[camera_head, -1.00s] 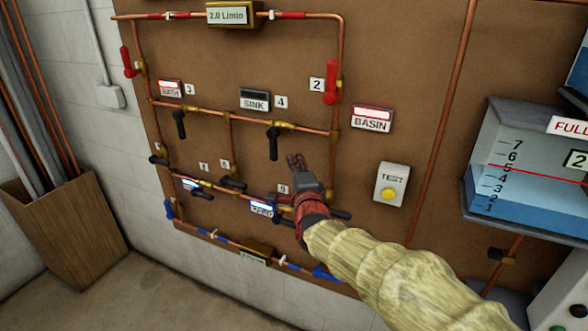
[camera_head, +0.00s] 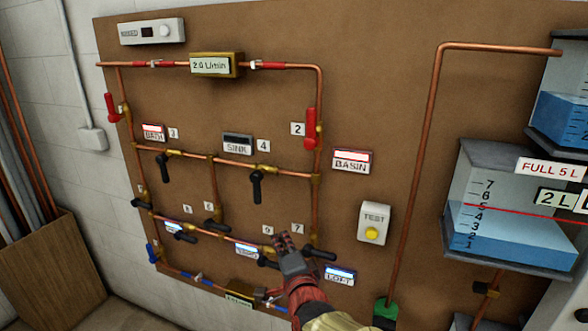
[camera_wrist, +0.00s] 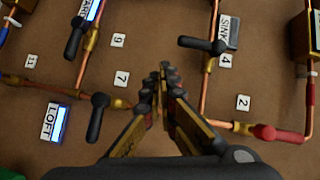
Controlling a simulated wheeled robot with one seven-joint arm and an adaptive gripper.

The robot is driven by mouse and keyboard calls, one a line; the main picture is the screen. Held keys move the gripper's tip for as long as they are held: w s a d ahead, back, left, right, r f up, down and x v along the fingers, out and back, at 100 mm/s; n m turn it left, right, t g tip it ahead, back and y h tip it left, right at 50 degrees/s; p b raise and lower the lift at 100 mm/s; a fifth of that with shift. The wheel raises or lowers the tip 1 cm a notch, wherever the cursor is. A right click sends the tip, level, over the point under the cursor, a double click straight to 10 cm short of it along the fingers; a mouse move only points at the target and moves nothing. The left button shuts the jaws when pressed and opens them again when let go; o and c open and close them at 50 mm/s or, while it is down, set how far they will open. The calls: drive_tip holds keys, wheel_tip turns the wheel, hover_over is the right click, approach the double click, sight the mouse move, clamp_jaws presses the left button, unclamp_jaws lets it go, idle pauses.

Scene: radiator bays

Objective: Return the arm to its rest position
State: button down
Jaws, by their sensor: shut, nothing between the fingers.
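My gripper (camera_head: 285,243) is in front of the lower middle of the pipe board (camera_head: 395,120) in the head view. Its fingers are shut with nothing between them. In the wrist view the shut fingertips (camera_wrist: 163,75) point at bare board between the labels 7 and 4. A black valve handle (camera_wrist: 97,118) shows left of the fingers there, and another black handle (camera_wrist: 202,45) shows above right. I cannot tell how far the fingertips are from the board. My arm comes in from the bottom edge of the head view.
Red-handled valves (camera_head: 311,128) and copper pipes (camera_head: 318,85) stand out from the board. A TEST box (camera_head: 374,223) is to the right, beside a water tank (camera_head: 510,225). A wooden bin (camera_head: 45,275) of pipes stands at the left.

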drive_tip(key=s+f+n+g, duration=0.4)
drive_tip(key=s+f+n, duration=0.1)
drive_tip(key=f, duration=0.3)
drive_tip(key=s+d+f+n+g+h, duration=0.1)
drive_tip(key=s+d+f+n+g, duration=0.15)
drive_tip(key=s, duration=0.25)
drive_tip(key=s+d+f+n+g, duration=0.1)
drive_tip(key=s+d+n+g, duration=0.15)
drive_tip(key=s, duration=0.25)
drive_tip(key=s+d+r+n+g+h, duration=0.3)
drive_tip(key=s+d+n, duration=0.1)
drive_tip(key=s+d, duration=1.05)
drive_tip(key=s+d+r+m+t, duration=0.1)
drive_tip(key=s+d+r, duration=0.1)
drive_tip(key=d+r, duration=0.1)
drive_tip(key=shift+s+d+r+m+t+h, duration=0.15)
drive_tip(key=shift+d+r+m+t+h, duration=0.2)
drive_tip(key=shift+r, duration=0.25)
